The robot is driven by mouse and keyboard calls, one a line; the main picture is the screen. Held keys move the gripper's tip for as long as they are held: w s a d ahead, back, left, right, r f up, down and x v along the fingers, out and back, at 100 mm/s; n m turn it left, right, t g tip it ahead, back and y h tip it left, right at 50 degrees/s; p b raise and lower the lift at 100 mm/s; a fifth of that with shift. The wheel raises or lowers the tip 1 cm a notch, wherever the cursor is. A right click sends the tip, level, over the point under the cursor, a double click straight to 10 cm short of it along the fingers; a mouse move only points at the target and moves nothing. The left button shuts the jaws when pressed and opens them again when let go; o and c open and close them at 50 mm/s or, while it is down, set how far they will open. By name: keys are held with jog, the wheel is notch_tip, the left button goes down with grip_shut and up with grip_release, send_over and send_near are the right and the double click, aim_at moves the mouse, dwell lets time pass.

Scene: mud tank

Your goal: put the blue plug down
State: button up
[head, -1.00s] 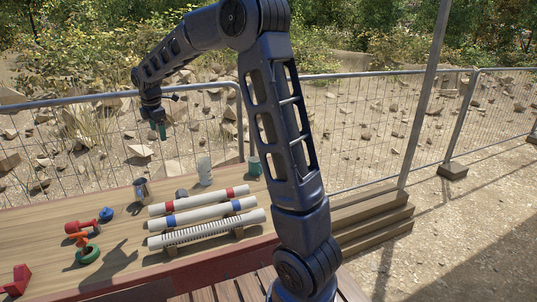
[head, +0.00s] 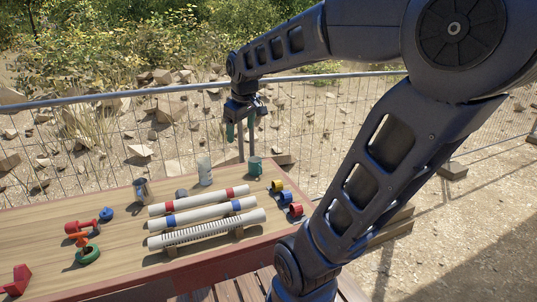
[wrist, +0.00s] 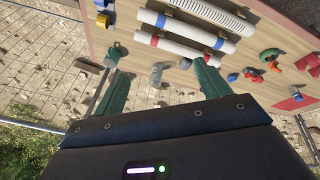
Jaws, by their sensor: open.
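My gripper (head: 240,130) is open and empty, up in the air beyond the table's back edge, above the green mug. In the wrist view its green fingers (wrist: 160,68) stand wide apart with nothing held. A small blue piece (head: 106,213) sits on the left of the table, beside a red valve; it also shows in the wrist view (wrist: 232,77). A blue cap (head: 285,197) lies at the table's right end between a yellow cap (head: 277,185) and a red cap (head: 296,210). I cannot tell which blue piece is the plug.
White pipes (head: 203,214) lie across the middle of the wooden table (head: 130,250). A green mug (head: 254,166), a pale can (head: 205,171) and a metal cup (head: 142,190) stand at the back. Red valve (head: 82,226) and green ring (head: 88,255) are left. A fence (head: 120,150) runs behind.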

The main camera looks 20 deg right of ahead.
jog(key=s+d+f+m, duration=0.2)
jog(key=s+m, duration=0.1)
jog(key=s, duration=0.2)
jog(key=s+d+f+m, duration=0.2)
jog(key=s+m, duration=0.1)
jog(key=s, duration=0.3)
jog(key=shift+s+d+f+t, duration=0.15)
jog(key=shift+d+f+t, duration=0.1)
jog(key=shift+f+t, duration=0.1)
dwell(0.6)
